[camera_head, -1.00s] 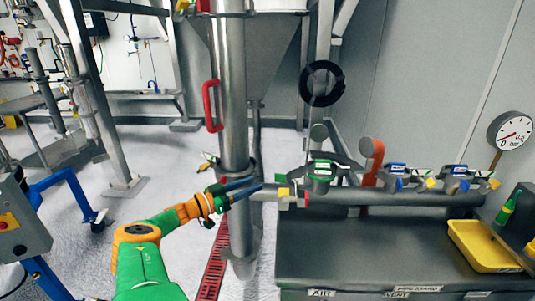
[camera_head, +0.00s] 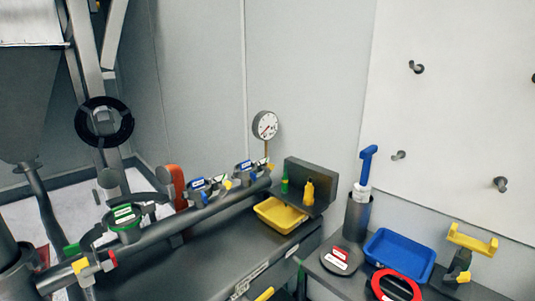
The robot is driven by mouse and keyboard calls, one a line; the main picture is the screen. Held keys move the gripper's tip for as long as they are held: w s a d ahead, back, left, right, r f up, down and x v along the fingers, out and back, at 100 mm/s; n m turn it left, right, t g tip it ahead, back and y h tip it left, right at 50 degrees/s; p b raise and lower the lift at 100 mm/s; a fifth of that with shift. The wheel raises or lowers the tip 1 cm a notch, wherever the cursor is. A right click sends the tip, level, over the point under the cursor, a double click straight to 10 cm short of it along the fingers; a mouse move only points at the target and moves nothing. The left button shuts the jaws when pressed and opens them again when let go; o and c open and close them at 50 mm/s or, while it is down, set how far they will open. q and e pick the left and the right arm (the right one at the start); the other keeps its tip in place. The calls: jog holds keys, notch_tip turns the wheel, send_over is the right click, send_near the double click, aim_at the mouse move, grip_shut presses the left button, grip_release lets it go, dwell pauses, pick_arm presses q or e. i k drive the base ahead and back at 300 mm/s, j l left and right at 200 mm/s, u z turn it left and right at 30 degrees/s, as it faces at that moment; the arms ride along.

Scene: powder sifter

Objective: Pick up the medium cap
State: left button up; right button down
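No cap is clearly marked as the medium one. A round dark grey cap-like piece (camera_head: 342,260) with a red and white label lies on the right-hand bench. A red-rimmed round piece (camera_head: 397,287) with a dark middle is just right of and nearer than it, partly cut by the bottom edge. A round dark fitting with a green and white label (camera_head: 123,219) sits on the pipe at left. Neither of my grippers shows in the head view now.
A blue tray (camera_head: 402,242) stands behind the red-rimmed piece, beside a grey cylinder (camera_head: 357,216) holding a blue-handled tool (camera_head: 366,164). A yellow tool (camera_head: 471,242) stands at right. A yellow tray (camera_head: 262,221) and pressure gauge (camera_head: 265,125) are near the pipe (camera_head: 155,234).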

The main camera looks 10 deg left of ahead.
aim_at(125, 216)
jog(key=k+j+u, duration=0.1)
jog(key=u, duration=1.5)
